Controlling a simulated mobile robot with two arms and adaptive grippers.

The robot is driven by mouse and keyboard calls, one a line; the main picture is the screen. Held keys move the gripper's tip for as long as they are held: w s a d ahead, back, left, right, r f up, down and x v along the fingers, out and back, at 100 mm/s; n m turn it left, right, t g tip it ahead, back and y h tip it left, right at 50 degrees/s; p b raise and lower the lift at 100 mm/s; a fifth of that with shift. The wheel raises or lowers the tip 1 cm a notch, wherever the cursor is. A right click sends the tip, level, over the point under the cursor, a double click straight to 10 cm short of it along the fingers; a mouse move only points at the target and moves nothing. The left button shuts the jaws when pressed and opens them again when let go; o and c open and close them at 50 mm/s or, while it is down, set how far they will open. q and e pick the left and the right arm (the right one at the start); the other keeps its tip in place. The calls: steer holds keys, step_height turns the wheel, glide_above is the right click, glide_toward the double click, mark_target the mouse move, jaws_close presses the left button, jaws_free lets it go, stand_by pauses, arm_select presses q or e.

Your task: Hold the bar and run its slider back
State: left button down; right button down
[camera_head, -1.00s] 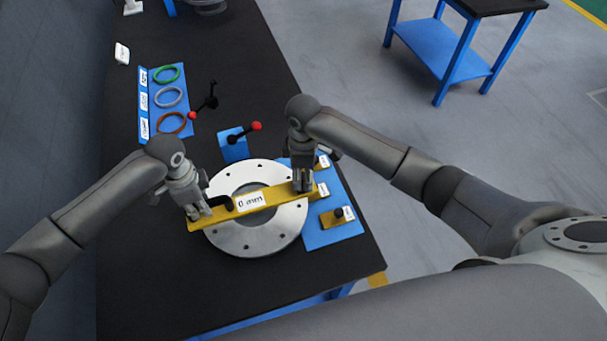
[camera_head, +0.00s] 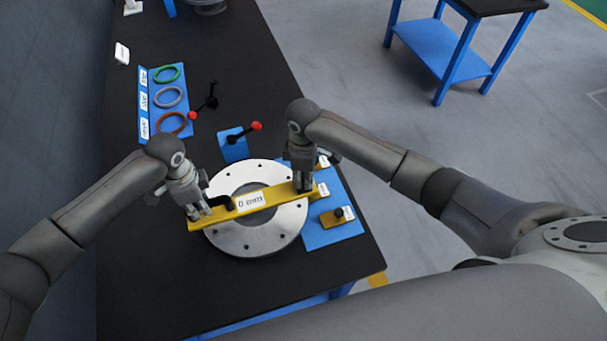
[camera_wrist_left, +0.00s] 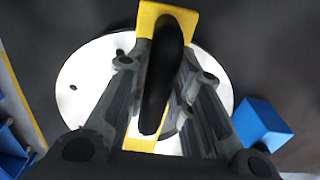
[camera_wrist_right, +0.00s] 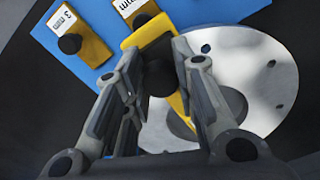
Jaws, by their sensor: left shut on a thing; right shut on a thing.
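In the left wrist view the handle (camera_wrist_left: 158,85) runs between the fingers, over the yellow bar (camera_wrist_left: 150,15). My right gripper (camera_head: 303,187) is at the bar's right end, shut on a black knob (camera_wrist_right: 159,76) seen between its fingers in the right wrist view. The fingers hide part of the bar there, and I cannot tell the slider's exact position.
A blue mat (camera_head: 313,238) right of the flange holds small yellow labelled pieces with black knobs (camera_head: 338,214). A blue block with a red-tipped lever (camera_head: 235,146) stands behind the flange. Coloured rings (camera_head: 168,97) lie farther back. The black table (camera_head: 150,270) is clear in front.

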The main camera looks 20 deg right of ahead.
steer(key=a, duration=0.6)
steer(key=shift+a, duration=0.4)
arm_select(q)
steer(key=shift+d, duration=0.1)
arm_select(e)
steer(key=c, duration=1.2)
jaws_free()
steer(key=shift+o, duration=0.2)
steer(key=shift+d, duration=0.1)
steer(key=shift+r, duration=0.15)
step_height(320, 180, up, 12)
arm_select(q)
steer(key=c, duration=1.2)
jaws_free()
